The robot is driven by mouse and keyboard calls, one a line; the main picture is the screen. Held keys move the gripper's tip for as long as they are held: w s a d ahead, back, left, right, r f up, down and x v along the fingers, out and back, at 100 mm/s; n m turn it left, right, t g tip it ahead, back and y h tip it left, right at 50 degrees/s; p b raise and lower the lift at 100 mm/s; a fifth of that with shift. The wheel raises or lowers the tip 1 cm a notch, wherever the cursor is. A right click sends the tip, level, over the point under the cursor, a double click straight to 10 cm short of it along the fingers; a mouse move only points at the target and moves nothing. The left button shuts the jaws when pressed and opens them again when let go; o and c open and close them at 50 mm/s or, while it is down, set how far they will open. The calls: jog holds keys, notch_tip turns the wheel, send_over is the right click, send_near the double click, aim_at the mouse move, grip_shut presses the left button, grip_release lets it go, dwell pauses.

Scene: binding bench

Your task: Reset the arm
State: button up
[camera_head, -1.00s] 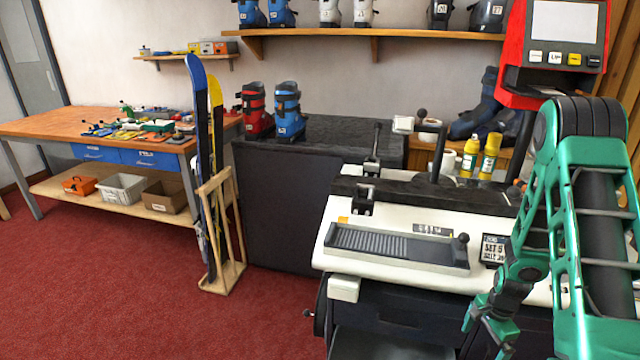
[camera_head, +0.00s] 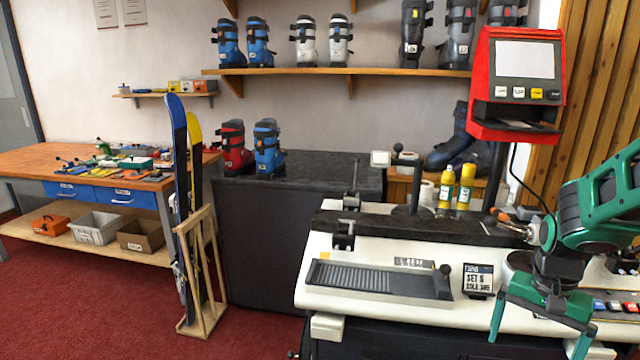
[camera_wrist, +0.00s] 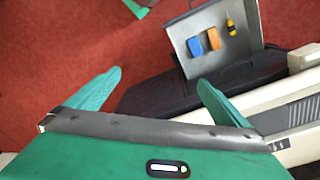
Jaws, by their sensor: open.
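My green arm reaches in from the right in the head view. My gripper (camera_head: 541,322) hangs at the front right edge of the white binding bench (camera_head: 335,290), its two green fingers pointing down and spread apart. In the wrist view my gripper (camera_wrist: 155,85) shows the same two fingers wide apart, with nothing between them. Red carpet and a dark surface lie below the fingers.
In the wrist view, a grey tray (camera_wrist: 183,30) holds a blue block, an orange block and a yellow item. The head view shows a red machine (camera_head: 517,85), a ski rack (camera_head: 200,265), a dark cabinet (camera_head: 262,230) with boots, and a wooden workbench (camera_head: 25,165). Carpet at front left is clear.

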jog(key=s+a+r+n, duration=0.3)
jog(key=s+r, duration=0.4)
jog(key=s, duration=0.6)
jog(key=shift+a+r+y, duration=0.35)
jog(key=shift+a+y, duration=0.05)
jog(key=shift+a, duration=0.1)
